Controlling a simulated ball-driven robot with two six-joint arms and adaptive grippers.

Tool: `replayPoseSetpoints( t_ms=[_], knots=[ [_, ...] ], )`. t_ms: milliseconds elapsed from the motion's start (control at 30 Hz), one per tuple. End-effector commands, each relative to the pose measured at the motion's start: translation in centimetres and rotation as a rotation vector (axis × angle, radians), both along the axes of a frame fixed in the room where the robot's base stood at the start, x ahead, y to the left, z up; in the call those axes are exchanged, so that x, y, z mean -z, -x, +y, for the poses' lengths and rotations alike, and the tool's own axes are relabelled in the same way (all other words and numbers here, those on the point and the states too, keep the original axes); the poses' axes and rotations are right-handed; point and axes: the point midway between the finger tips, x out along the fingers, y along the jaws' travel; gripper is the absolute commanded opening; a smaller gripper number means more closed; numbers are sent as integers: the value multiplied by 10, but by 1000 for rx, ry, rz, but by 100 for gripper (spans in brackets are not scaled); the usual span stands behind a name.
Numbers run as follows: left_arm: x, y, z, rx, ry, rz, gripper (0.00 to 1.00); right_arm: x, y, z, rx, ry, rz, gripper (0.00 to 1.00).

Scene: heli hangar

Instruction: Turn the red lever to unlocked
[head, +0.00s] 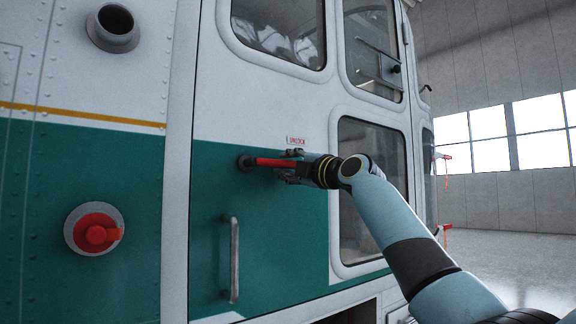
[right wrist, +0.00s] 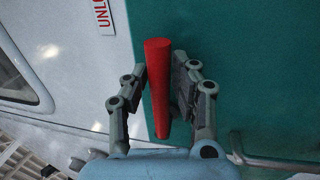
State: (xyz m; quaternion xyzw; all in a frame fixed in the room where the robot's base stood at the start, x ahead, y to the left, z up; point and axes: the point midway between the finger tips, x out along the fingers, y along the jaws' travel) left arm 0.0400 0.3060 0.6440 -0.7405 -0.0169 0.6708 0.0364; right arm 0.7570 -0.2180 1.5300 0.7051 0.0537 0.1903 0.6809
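The red lever (head: 275,162) sticks out to the right from a dark round pivot (head: 246,163) on the aircraft door and lies almost level. A small sign (head: 296,141) is just above its right end. My right gripper (head: 292,167) comes in from the right, one finger above the lever and one below. In the right wrist view the lever (right wrist: 159,85) stands between the two fingers (right wrist: 160,90), very close to both pads. I cannot tell whether both pads press on it. My left gripper is not in view.
A grab handle (head: 234,260) stands upright on the teal door panel below the lever. A red round fitting (head: 95,233) is on the panel at left. Door windows (head: 370,180) lie above and behind my right arm. Open hangar floor (head: 510,262) shows at right.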

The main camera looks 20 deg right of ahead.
Motion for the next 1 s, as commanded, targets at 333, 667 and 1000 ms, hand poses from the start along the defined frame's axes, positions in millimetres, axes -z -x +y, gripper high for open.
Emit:
replayPoseSetpoints(
  t_ms=[333,667,1000],
  knots=[
    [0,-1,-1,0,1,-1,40,0,0,0,0,0,1,0],
    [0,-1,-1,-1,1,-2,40,1,0,0,0,2,2,0],
    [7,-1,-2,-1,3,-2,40,8,0,-8,2,-23,15,0]
  ],
)
